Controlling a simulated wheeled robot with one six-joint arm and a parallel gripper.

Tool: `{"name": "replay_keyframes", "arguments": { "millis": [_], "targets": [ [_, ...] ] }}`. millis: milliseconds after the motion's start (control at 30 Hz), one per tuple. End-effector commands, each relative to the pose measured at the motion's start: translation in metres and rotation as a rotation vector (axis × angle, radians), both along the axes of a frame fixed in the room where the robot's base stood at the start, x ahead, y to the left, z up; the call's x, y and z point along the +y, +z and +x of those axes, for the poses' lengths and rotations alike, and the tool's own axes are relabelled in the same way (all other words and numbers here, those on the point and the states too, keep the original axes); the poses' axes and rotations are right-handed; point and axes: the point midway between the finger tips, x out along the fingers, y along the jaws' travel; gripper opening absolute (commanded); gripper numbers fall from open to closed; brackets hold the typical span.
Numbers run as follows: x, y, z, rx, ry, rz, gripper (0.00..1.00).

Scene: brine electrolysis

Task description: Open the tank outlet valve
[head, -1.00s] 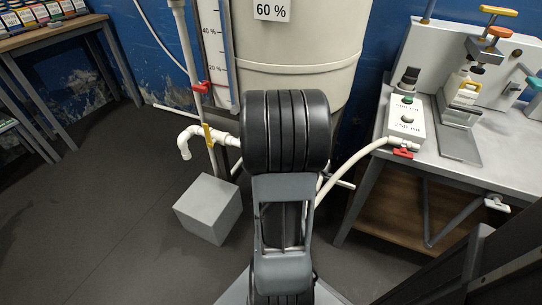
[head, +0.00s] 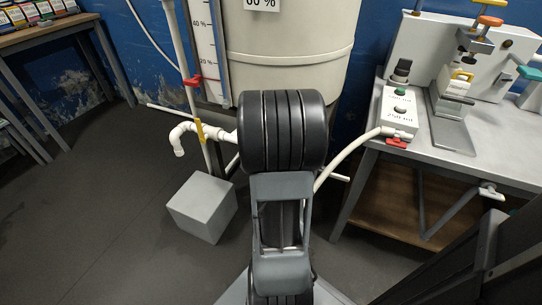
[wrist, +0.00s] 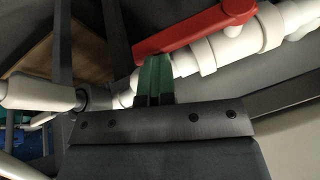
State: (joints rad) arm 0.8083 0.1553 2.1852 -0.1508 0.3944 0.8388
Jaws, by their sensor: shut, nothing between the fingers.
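In the wrist view a red lever handle (wrist: 195,27) lies along a white pipe valve (wrist: 205,55), slanting up to the right. My gripper (wrist: 154,62) has green fingertips held together with nothing between them. The fingertips are just below the lever's left end; I cannot tell whether they touch it. In the head view my arm hides the gripper and the lower front of the tank (head: 290,60). A yellow handle (head: 199,131) sits on the white pipe left of my arm. I cannot tell which handle is on the tank outlet.
A red handle (head: 193,81) is on the upright pipe beside the tank. A grey block (head: 202,207) stands on the floor left of my arm. The bench (head: 465,170) at right carries equipment, with a hose and red valve handle (head: 396,142) at its edge. Floor at left is clear.

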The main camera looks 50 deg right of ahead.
Motion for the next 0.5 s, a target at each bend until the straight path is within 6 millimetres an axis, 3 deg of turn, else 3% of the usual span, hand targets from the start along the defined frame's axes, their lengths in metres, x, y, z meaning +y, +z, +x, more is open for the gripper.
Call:
{"name": "replay_keyframes", "arguments": {
  "millis": [33,500],
  "targets": [
    [0.0026,-0.0071,-0.0033,0.013,-0.002,0.013,0.0],
    [0.0045,-0.0123,0.0012,0.016,-0.001,0.016,0.0]
  ]
}}
